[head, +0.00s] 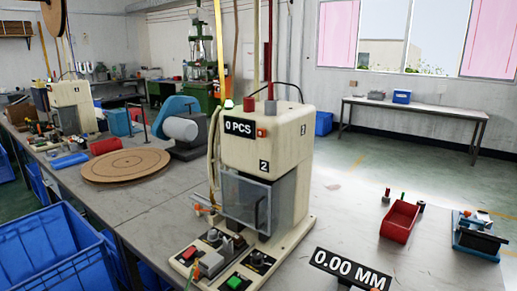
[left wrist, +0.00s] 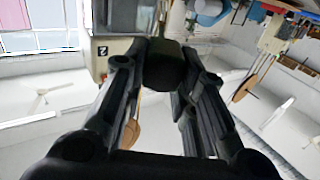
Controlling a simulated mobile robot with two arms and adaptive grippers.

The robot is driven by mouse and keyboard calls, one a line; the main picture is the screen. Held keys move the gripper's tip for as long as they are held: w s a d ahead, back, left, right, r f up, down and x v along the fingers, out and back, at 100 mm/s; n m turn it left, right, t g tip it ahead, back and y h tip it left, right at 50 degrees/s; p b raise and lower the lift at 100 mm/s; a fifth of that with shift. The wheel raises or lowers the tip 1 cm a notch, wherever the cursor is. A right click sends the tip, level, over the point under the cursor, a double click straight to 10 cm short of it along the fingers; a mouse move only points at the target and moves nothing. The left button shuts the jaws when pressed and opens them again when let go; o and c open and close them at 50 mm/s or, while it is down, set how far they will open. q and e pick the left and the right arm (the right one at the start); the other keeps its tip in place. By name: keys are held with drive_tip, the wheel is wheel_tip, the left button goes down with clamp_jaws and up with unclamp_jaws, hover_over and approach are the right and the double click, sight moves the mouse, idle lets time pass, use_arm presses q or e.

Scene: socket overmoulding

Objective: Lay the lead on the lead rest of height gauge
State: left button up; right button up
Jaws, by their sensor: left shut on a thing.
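In the left wrist view my left gripper (left wrist: 165,70) is shut on a dark, blocky piece (left wrist: 166,68), which looks like an end of the lead. The rest of the lead cannot be made out. My left gripper does not show in the head view. A black sign reading "0.00 MM" (head: 349,270) stands at the bottom edge of the head view and looks like the display of the height gauge. The gauge's body and lead rest are out of view. My right gripper is in neither view.
A cream press marked 2 (head: 265,140), with a "0 PCS" sign and clear guard, stands mid-bench. A red bin (head: 400,221) and a blue fixture (head: 477,240) are at the right. A round cork-coloured board (head: 126,165) lies left. Blue crates (head: 50,250) stand at lower left.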

use_arm(q)
drive_tip(key=w+d+f+m+g+h, duration=0.1)
drive_tip(key=w+d+m+h, duration=0.1)
drive_tip(key=d, duration=0.8)
drive_tip(key=w+d+f+m+g+h+b, duration=0.1)
drive_tip(key=w+d+h, duration=0.3)
drive_tip(key=d, duration=0.6)
drive_tip(key=w+d+f+m+g+h, duration=0.1)
drive_tip(key=w+d+m+h, duration=0.2)
drive_tip(key=w+d, duration=0.4)
drive_tip(key=d, duration=0.3)
drive_tip(key=shift+f, duration=0.25)
drive_tip(key=a+f, duration=0.3)
drive_tip(key=a, duration=0.1)
drive_tip(key=a+f+b, duration=0.1)
drive_tip(key=a+f, duration=0.2)
drive_tip(key=a, duration=0.1)
drive_tip(key=w+a+f, duration=0.1)
drive_tip(key=a+f, duration=0.2)
drive_tip(key=a, duration=0.2)
drive_tip(key=shift+w+b, duration=0.1)
drive_tip(key=shift+b, duration=0.2)
drive_tip(key=shift+a+f, duration=0.2)
drive_tip(key=shift+f, duration=0.05)
drive_tip(key=shift+a+f+b, duration=0.15)
drive_tip(key=shift+f+b, duration=0.15)
drive_tip(key=shift+f, duration=0.25)
drive_tip(key=shift+a+f+b, duration=0.15)
drive_tip(key=shift+f+b, duration=0.1)
drive_tip(key=shift+f, duration=0.75)
